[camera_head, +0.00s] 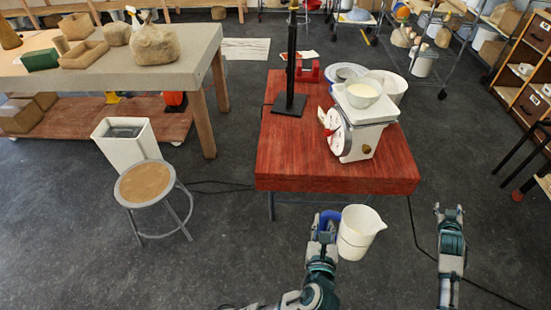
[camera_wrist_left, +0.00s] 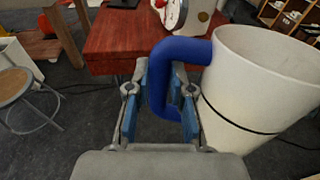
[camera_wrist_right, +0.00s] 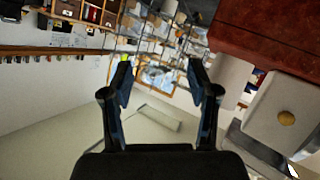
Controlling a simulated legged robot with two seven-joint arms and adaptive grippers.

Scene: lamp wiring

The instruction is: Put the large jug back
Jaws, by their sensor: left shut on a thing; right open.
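The large jug (camera_head: 357,232) is white with a blue handle and hangs in front of the red table's near edge. My left gripper (camera_head: 328,220) is shut on its blue handle. In the left wrist view the handle (camera_wrist_left: 180,52) runs between the fingers, and the white jug body (camera_wrist_left: 262,85) is to the right, roughly upright. My right gripper (camera_head: 449,212) is open and empty, to the right of the jug and apart from it. In the right wrist view its fingers (camera_wrist_right: 160,88) stand apart with nothing between them.
The red table (camera_head: 300,170) bears a kitchen scale (camera_head: 354,135) with a bowl (camera_head: 363,92), a white container (camera_head: 390,85) and a black stand (camera_head: 290,75). A stool (camera_head: 146,183) and white bin (camera_head: 125,142) stand left. The table's front left corner is bare.

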